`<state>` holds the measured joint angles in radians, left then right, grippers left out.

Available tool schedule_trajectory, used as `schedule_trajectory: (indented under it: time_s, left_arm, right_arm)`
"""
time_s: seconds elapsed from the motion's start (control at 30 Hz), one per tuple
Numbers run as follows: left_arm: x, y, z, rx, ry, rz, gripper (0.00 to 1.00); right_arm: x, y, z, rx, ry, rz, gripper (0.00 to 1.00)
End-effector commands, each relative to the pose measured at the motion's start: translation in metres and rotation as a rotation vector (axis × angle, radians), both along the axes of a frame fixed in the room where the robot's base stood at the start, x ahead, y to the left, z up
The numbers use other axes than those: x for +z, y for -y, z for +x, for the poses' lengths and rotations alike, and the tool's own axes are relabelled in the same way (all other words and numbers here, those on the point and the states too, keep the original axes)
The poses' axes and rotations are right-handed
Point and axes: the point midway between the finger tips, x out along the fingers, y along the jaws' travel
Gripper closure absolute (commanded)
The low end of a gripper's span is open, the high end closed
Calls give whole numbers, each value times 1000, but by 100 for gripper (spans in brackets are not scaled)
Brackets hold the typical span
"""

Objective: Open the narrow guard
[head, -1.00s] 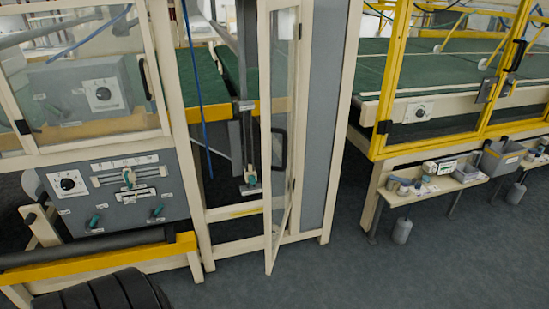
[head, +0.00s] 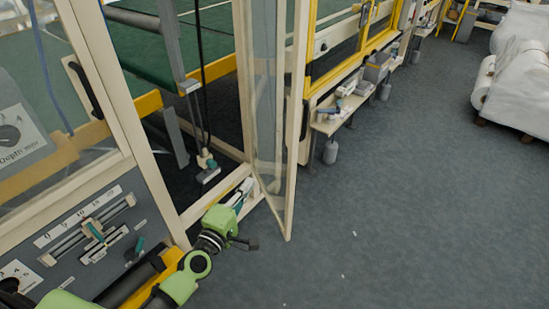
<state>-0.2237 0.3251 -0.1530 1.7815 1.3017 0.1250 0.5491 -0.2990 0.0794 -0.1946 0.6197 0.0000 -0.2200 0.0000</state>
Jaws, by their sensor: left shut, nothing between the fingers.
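The narrow guard (head: 290,190) is a tall, cream-framed door with a clear pane. It stands swung outward from its frame, its lower corner jutting over the floor. The doorway to its left is open, showing the green bed and dark machine parts inside. My left gripper (head: 242,192) is low in front of the doorway, just left of the guard's lower part. It is shut and empty; whether it touches the guard cannot be told. My green left arm comes in from the bottom left. My right gripper is not in view.
A control panel with a slider (head: 92,228) and a yellow bar (head: 165,262) are at the lower left. A small shelf (head: 335,118) stands beyond the guard. White rolls (head: 510,85) sit at the upper right. The grey floor (head: 400,210) is clear.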

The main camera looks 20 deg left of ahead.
Motion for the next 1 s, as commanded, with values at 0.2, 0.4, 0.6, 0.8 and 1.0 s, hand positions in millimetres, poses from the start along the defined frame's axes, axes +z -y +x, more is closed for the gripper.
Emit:
schedule_trajectory:
  time_s: [0.2,0.4,0.6,0.8,1.0]
  left_arm:
    - [5,3,28,0,6,-6,100]
    - [3,7,69,0,6,-4,100]
    - [3,15,103,-1,4,-4,100]
    - [2,35,118,0,2,-3,100]
    - [1,41,123,1,2,-2,100]
  right_arm:
    - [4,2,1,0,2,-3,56]
    - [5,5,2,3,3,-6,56]
    - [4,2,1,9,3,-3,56]
    - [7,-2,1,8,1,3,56]
    - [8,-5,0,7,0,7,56]
